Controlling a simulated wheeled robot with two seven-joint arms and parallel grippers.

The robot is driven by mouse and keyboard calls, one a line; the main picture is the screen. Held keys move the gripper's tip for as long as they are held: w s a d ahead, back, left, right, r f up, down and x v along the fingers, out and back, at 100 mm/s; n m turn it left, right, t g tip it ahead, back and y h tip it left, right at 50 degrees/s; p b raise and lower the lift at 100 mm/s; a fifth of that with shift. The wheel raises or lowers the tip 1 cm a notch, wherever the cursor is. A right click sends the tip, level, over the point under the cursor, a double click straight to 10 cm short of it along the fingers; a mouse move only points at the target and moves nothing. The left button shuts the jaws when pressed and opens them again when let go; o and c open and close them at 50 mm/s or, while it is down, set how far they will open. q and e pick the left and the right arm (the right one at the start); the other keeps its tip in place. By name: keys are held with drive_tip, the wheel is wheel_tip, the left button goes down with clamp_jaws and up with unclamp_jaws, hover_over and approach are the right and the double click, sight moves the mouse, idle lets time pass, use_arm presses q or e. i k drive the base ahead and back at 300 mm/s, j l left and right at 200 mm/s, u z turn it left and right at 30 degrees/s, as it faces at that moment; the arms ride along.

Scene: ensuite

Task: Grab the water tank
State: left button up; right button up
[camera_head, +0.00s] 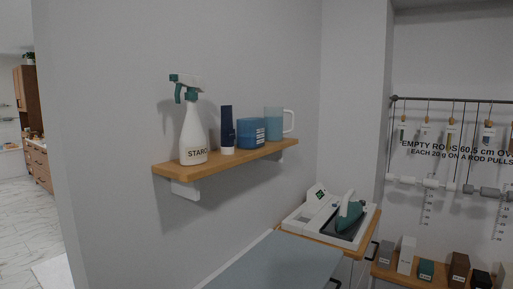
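No part is clearly labelled as a water tank, so I cannot tell for certain which thing it is. A steam iron (350,212) in green and white rests tilted on a white base unit (312,212) with a dark plate, on a wooden-topped stand at the lower right. The left part of the base is a white block with a small green mark. On the wall shelf, a translucent blue jug (274,124) with a white handle stands at the right end. Neither of my grippers is in view.
The wooden shelf (225,160) also holds a spray bottle (193,135), a dark blue bottle (227,130) and a blue tub (251,131). A grey-blue flat surface (275,265) lies below. Small blocks (407,255) stand on a right-hand ledge, under hanging rods. Open floor (25,220) shows far left.

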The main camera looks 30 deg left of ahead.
sight(251, 131)
drive_tip(key=i+l+u, duration=0.1)
drive_tip(key=l+u, duration=0.15)
drive_tip(key=u, duration=0.15)
drive_tip(key=l+u, duration=0.25)
drive_tip(key=u, duration=0.15)
drive_tip(key=i, duration=0.05)
